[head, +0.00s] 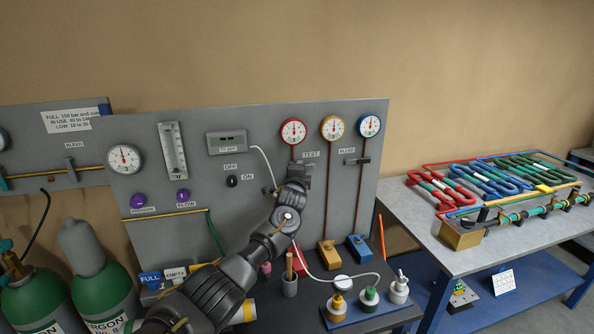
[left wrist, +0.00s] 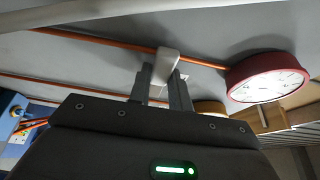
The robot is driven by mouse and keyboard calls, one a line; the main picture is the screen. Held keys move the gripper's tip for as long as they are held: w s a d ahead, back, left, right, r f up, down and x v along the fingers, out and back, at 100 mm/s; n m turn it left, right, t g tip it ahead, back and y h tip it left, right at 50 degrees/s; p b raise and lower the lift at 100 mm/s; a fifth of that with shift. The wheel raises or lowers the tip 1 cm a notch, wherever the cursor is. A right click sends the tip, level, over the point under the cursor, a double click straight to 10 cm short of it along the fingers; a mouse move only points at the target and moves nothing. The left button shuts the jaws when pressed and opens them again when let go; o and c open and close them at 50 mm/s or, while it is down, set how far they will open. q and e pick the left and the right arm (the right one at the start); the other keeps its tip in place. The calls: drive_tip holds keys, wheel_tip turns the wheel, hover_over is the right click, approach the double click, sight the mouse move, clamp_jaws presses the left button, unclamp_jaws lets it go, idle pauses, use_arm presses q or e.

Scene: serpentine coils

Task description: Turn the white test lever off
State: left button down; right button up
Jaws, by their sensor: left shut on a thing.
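The white test lever (left wrist: 168,62) sits on an orange pipe in the left wrist view. My left gripper (left wrist: 163,88) has its two fingers on either side of the lever's lower part and is shut on it. In the head view my left gripper (head: 300,172) is at the grey panel, just below the TEST label (head: 309,154) and the red-rimmed gauge (head: 293,131). There the gripper hides the lever. My right gripper is in neither view.
The grey panel (head: 350,220) also carries a PURGE valve (head: 357,161), a flowmeter (head: 173,150) and purple knobs. A white hose (head: 264,160) runs close to my gripper. Bottles (head: 398,288) stand below. Green gas cylinders (head: 100,290) stand at left, and a coil table (head: 470,250) at right.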

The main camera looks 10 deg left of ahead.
use_arm(q)
drive_tip(key=shift+r, duration=0.1)
drive_tip(key=c, duration=1.3)
unclamp_jaws()
drive_tip(key=shift+d, duration=0.1)
drive_tip(key=shift+s, duration=0.1)
drive_tip(key=s+b, duration=0.2)
drive_tip(key=s, duration=0.8)
drive_tip(key=shift+s+d, duration=0.15)
drive_tip(key=shift+s, duration=0.15)
